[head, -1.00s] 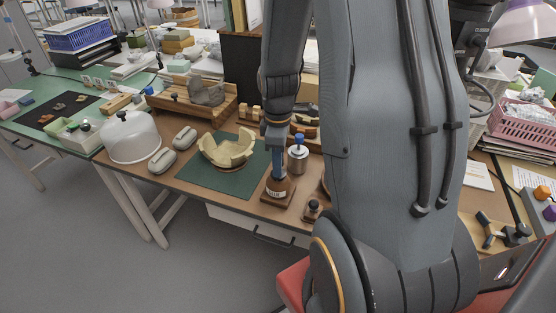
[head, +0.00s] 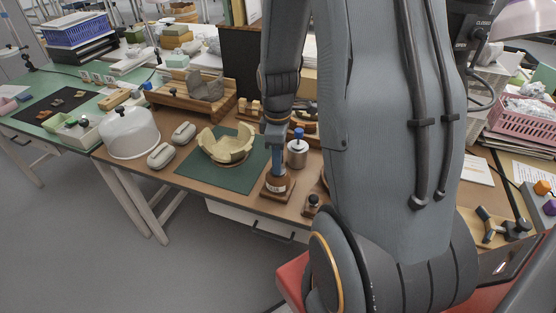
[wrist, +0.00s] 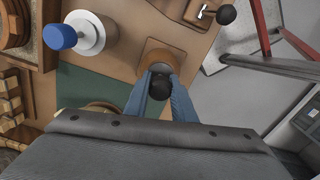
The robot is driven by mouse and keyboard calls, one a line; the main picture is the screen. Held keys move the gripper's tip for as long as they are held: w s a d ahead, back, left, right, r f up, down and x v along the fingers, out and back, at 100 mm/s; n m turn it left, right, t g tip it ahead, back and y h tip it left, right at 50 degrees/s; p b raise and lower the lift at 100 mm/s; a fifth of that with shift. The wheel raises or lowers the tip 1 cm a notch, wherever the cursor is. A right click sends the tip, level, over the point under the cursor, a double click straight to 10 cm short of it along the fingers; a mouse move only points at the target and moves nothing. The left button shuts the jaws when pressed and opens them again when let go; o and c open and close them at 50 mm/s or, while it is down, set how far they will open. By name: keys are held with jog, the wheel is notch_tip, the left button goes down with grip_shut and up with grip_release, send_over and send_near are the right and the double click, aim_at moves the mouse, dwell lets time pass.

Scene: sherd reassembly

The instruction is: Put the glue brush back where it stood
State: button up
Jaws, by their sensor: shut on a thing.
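My gripper (head: 275,158) points down over the brown glue bottle (head: 275,181), which has a pale label and stands on a square wooden base (head: 284,198). In the wrist view the blue fingers (wrist: 160,75) are shut on the dark, round-ended handle of the glue brush (wrist: 159,82). The brush is in line with the bottle, right above or in its neck. The brush's lower end is hidden, so I cannot tell how deep it sits. The wooden base also shows beyond the fingertips (wrist: 160,48).
A metal jar with a blue knob (head: 298,152) stands close behind on the right. A small wooden block with a black knob (head: 312,203) is at the front right. A partly assembled pale bowl (head: 225,147) sits left on a green mat (head: 220,178).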

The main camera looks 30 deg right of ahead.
jog(key=shift+s+f, duration=0.1)
jog(key=o, duration=1.1)
jog(key=shift+r+b, duration=0.45)
jog(key=shift+r, duration=3.45)
jog(key=shift+s+a+r+m+t, duration=0.15)
jog(key=shift+s+a+m, duration=1.1)
jog(key=shift+a+m, duration=0.7)
jog(key=shift+s+a+m+t, duration=0.1)
jog(key=shift+s+a+m, duration=1.25)
jog(key=shift+a, duration=1)
jog(key=shift+s+a+r+m+t, duration=0.15)
jog(key=shift+s+a+m, duration=1)
jog(key=shift+a+m, duration=0.85)
